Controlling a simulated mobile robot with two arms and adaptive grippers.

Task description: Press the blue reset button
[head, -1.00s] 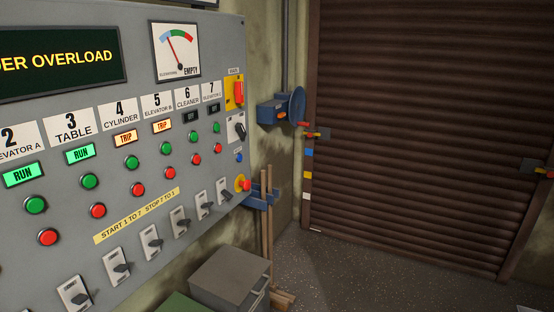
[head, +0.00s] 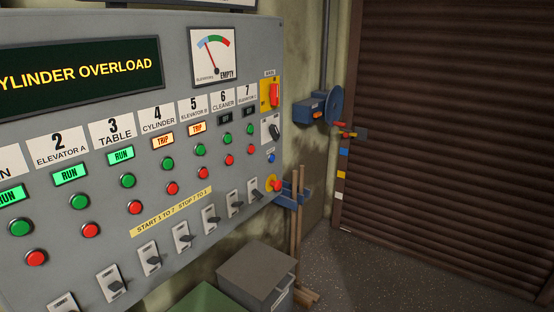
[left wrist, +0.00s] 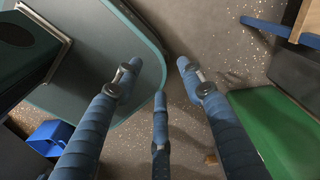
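The blue reset button (head: 271,158) is small and round, near the right edge of the grey control panel (head: 60,280) in the head view. It sits below a black rotary switch (head: 271,130) and above a red emergency stop (head: 275,184) on a yellow base. The display reads "CYLINDER OVERLOAD". The cylinder and elevator B columns show lit TRIP lamps (head: 163,141). Neither gripper shows in the head view. In the left wrist view my left gripper (left wrist: 160,80) has its blue fingers spread with nothing between them, above the floor and away from the panel.
A grey box (head: 258,270) and a green surface (head: 205,300) stand below the panel. A brown shutter door (head: 440,150) is at the right. The left wrist view shows a green box (left wrist: 270,130), a blue bin (left wrist: 50,137) and a rounded grey-green edge (left wrist: 130,80).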

